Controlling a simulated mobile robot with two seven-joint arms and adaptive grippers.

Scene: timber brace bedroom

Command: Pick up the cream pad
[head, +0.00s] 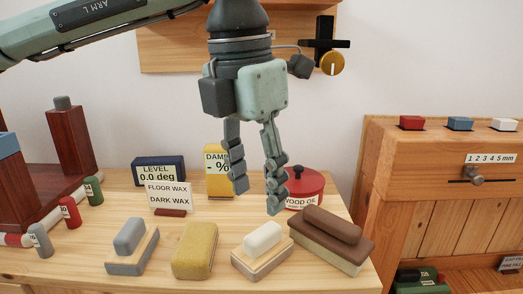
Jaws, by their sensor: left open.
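The cream pad (262,238) has a pale cream grip on a light wood-coloured base and sits near the front of the wooden table, between a yellow block and a brown brush-like block. My left gripper (257,198) hangs from above with its two fingers pointing down and spread apart. It is open and empty, with its fingertips above and a little behind the cream pad in the picture, not touching it. My right gripper is not in view.
A grey pad (130,240), a yellow block (195,251) and a brown block (332,236) line the table (85,270) front. Behind stand a red tin (312,181), a yellow box (216,180), a wax sign (169,195) and a level display (158,171).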

